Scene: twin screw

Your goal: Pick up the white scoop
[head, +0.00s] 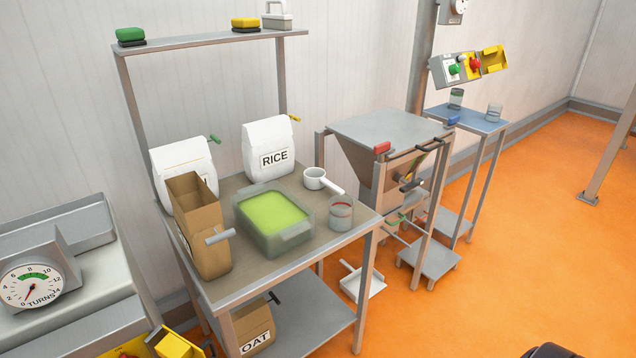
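The white scoop (314,179) sits on the metal work table (262,295), near its back right edge. It is a small round cup, and its straight handle points right and toward the front, reaching the table's right edge. Nothing touches it that I can see. It stands to the right of the green-filled clear tub and behind a clear measuring cup (341,214). Neither of my grippers is in view.
The clear tub (270,243), an open brown bag (207,255) and a white RICE bag (268,148) crowd the table around the scoop. A metal hopper (385,130) stands close to the right. A white dustpan-like item (362,281) lies on the orange floor.

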